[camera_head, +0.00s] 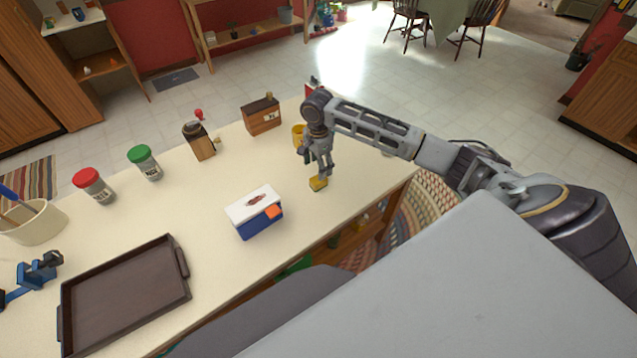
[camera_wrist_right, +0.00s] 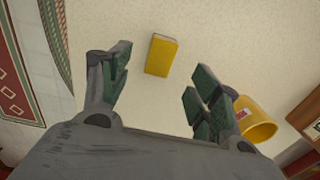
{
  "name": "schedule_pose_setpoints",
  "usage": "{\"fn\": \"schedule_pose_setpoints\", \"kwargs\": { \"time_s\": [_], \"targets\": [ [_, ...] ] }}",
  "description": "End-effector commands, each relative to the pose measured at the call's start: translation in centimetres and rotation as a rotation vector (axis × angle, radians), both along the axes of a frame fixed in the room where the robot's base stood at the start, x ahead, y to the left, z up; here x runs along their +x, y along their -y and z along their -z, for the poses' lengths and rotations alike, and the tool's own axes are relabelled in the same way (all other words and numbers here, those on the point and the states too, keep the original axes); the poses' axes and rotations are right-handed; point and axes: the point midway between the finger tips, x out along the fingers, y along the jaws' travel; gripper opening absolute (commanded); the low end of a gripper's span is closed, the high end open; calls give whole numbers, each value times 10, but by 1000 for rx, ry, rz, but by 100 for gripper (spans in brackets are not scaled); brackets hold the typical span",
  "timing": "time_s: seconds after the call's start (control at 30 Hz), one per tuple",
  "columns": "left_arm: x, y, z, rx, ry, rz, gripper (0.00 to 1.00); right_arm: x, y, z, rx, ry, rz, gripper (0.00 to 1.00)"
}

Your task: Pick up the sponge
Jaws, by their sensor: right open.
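The sponge (camera_head: 318,184) is a small yellow block lying on the cream counter (camera_head: 215,190), near its front edge. In the right wrist view the sponge (camera_wrist_right: 161,55) lies flat, ahead of the fingertips and between their lines, with a gap to both. My right gripper (camera_head: 318,168) is open and points down just above the sponge. Its green-padded fingers (camera_wrist_right: 160,85) are spread wide with nothing between them. My left gripper does not show.
A yellow mug (camera_head: 298,136) stands close behind my right gripper, and beside the right-hand finger in the wrist view (camera_wrist_right: 256,120). A blue and white box (camera_head: 254,213) sits left of the sponge. A dark tray (camera_head: 125,297), two shakers and wooden items stand farther left and back.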

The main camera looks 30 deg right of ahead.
Motion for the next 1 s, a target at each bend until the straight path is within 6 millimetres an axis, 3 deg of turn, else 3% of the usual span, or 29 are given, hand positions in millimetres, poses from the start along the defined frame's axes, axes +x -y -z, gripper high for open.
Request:
{"fn": "schedule_pose_setpoints", "kwargs": {
  "time_s": [0.23, 0.77, 1.0],
  "targets": [
    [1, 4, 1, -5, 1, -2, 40, 0, 0, 27, -1, -1, 1, 62],
    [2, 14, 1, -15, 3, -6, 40, 0, 1, 34, -1, -1, 0, 62],
    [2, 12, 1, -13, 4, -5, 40, 2, 3, 55, -1, -1, 0, 62]
  ]
}}
